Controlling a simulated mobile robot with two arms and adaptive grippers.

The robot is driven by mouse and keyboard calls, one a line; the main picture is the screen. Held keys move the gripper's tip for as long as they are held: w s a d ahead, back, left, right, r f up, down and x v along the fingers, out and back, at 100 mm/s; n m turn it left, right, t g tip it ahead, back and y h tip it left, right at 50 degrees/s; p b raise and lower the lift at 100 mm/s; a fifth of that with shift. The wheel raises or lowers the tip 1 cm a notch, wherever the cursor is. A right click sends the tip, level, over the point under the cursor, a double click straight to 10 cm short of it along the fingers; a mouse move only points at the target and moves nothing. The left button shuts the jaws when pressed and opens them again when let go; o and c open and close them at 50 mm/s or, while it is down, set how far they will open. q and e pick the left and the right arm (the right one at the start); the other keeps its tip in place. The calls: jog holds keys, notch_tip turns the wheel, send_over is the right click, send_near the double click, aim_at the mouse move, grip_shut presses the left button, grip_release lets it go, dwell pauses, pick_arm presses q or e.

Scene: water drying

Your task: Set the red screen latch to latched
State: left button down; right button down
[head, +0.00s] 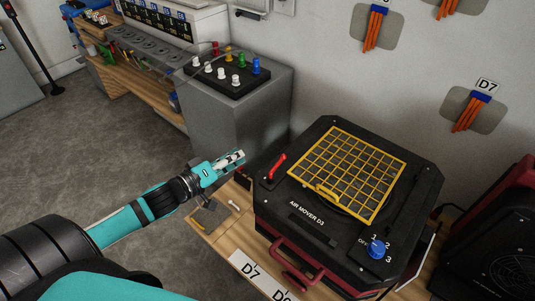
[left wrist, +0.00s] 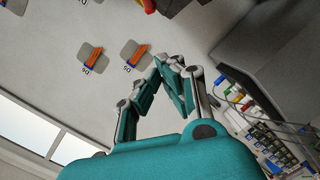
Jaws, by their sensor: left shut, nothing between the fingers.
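The red screen latch (head: 277,167) is a small red lever on the top left of the black air mover (head: 320,217) labelled D3. It lies slanted beside the left edge of the yellow grid screen (head: 347,168), with its upper end toward the back. My left gripper (head: 238,156) is shut and empty, to the left of the latch and apart from it. In the left wrist view the fingers of my left gripper (left wrist: 174,62) come together with nothing between them; the latch does not show there. My right gripper is in neither view.
A blue knob (head: 376,248) sits at the air mover's front right, and a red handle (head: 296,262) on its front. A grey cabinet (head: 238,112) with coloured knobs stands behind my left gripper. Another dark machine (head: 505,250) stands at right. Orange-stranded pieces (head: 470,112) hang on the wall.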

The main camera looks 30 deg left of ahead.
aim_at(277, 166)
pick_arm(q)
jog(key=w+d, duration=0.1)
jog(key=w, duration=0.1)
jog(key=w+d+f+p, duration=0.1)
jog(key=w+d, duration=0.1)
jog(key=w, duration=0.1)
jog(key=w+d+f, duration=0.1)
jog(key=w, duration=0.1)
jog(key=shift+w+d+f, duration=0.25)
jog(key=shift+w, duration=0.1)
jog(key=shift+s+d+f, duration=0.15)
jog(key=shift+d+f, duration=0.25)
jog(key=shift+d, duration=0.2)
jog(key=shift+d+r+m+g+h+p, duration=0.15)
jog(key=shift+m+g+h+p, duration=0.15)
jog(key=shift+m+h+p, duration=0.4)
